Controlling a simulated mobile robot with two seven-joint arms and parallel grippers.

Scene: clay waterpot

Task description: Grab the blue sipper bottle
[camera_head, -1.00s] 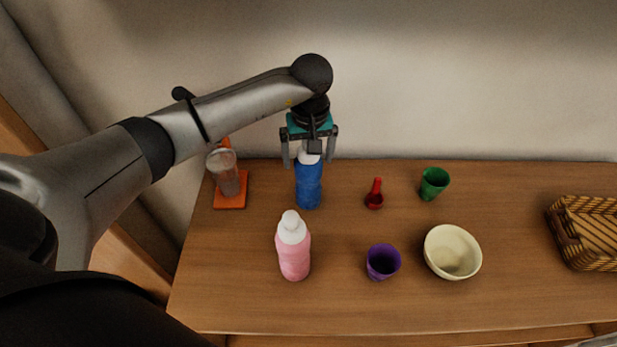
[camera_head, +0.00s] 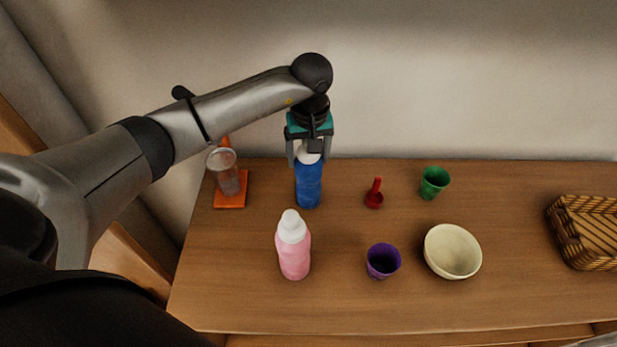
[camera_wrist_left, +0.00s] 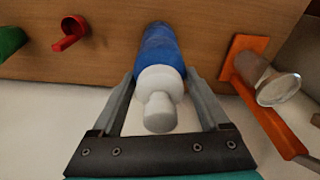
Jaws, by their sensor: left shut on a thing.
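The blue sipper bottle (camera_head: 308,186) stands upright near the back edge of the table, its white cap up between the fingers of my left gripper (camera_head: 308,160). In the left wrist view the bottle (camera_wrist_left: 160,47) shows below its white cap, with a finger of my left gripper (camera_wrist_left: 160,95) on each side. The left gripper is shut on the bottle near its top. My right gripper is not in view.
A clear cup on an orange stand (camera_head: 230,201) is close on the left. A pink bottle (camera_head: 294,255) stands in front. A red scoop (camera_head: 375,196), green cup (camera_head: 434,183), purple cup (camera_head: 383,261), cream bowl (camera_head: 452,252) and wicker basket (camera_head: 585,233) are to the right.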

